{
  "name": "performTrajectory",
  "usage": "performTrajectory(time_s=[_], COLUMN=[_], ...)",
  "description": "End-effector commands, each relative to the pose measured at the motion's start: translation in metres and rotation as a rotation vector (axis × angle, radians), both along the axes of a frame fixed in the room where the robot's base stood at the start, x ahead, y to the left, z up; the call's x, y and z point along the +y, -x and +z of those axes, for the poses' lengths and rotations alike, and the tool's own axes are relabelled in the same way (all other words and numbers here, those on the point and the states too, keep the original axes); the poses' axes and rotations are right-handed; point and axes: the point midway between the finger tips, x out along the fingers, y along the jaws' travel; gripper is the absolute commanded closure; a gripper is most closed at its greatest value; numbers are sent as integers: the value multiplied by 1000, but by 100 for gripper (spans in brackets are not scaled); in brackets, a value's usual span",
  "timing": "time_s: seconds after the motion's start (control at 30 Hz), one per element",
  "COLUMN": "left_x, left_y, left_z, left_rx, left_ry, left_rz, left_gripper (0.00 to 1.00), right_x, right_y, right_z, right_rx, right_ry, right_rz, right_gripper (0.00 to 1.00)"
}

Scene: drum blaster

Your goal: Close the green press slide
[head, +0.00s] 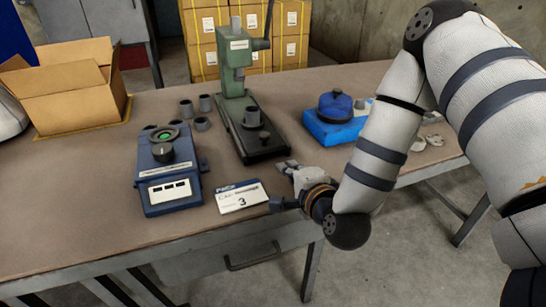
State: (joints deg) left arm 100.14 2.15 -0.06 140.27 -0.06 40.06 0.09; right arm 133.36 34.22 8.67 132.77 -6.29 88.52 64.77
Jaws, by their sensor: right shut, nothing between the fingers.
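The green press (237,65) stands near the back middle of the table, with a column, a head and a dark lever at its upper right. A long black slide (265,145) extends forward from its foot, sticking out toward the table's front. A grey cup (252,117) stands on the slide. My right gripper (284,167) is shut and empty, just in front of the slide's near end. Whether it touches the slide I cannot tell. My left gripper is not in view.
A blue device (170,195) with a green button and a white sign (241,197) are left of my right gripper. Several grey cups (187,109) stand left of the press. A blue box (340,125) with a round top is at right; an open carton (65,90) is at left.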

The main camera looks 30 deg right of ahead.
Motion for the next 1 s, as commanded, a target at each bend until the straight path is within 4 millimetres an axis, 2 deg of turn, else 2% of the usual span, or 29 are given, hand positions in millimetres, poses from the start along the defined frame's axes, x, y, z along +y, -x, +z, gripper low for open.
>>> performTrajectory(time_s=[0.13, 0.3, 0.47, 0.83, 0.93, 1.0], left_x=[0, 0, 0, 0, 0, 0], left_y=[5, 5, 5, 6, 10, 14], left_z=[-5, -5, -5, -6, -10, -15], left_rx=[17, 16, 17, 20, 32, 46], left_ry=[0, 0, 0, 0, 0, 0], left_rz=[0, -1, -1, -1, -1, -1], left_gripper=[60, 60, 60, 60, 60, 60], right_x=[-7, -13, -15, -16, -20, -25], right_y=[-29, -54, -64, -68, -83, -102], right_z=[-11, -8, -8, -9, -11, -13], right_rx=[1, -1, 1, 0, 1, 3], right_ry=[2, 2, 1, 2, 2, 3], right_rz=[2, 2, 3, 2, 0, -1], right_gripper=[100, 100, 100, 100, 100, 100])
